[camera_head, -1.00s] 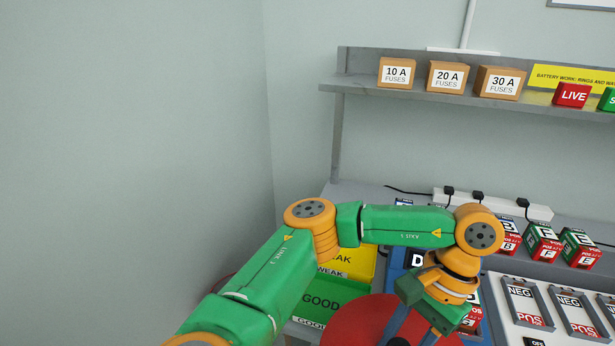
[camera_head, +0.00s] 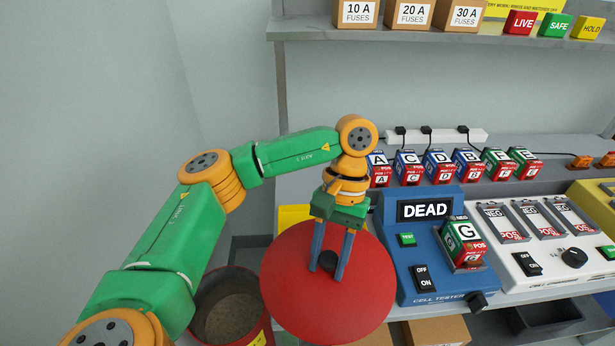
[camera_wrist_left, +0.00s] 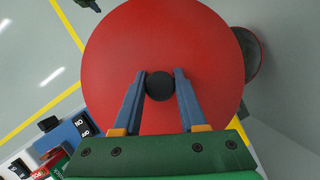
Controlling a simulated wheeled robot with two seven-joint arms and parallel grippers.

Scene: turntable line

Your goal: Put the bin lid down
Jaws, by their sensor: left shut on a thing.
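The bin lid (camera_head: 290,297) is a round red disc with a black knob (camera_head: 328,260) in its middle. My left gripper (camera_head: 328,272) is shut on that knob and holds the lid up in front of the bench. In the left wrist view the two blue fingers (camera_wrist_left: 160,88) press the knob from both sides, and the red lid (camera_wrist_left: 160,40) fills the middle. The open red bin (camera_head: 268,325) stands on the floor to the left of the lid, with grey-brown contents showing. Part of its rim (camera_wrist_left: 253,55) shows beyond the lid's edge in the wrist view.
A blue cell tester (camera_head: 380,235) reading DEAD, holding battery G (camera_head: 462,243), stands on the bench just right of the lid. A white charger (camera_head: 535,235) lies further right. Cardboard boxes (camera_head: 437,331) sit below. A wall (camera_head: 130,90) is at left.

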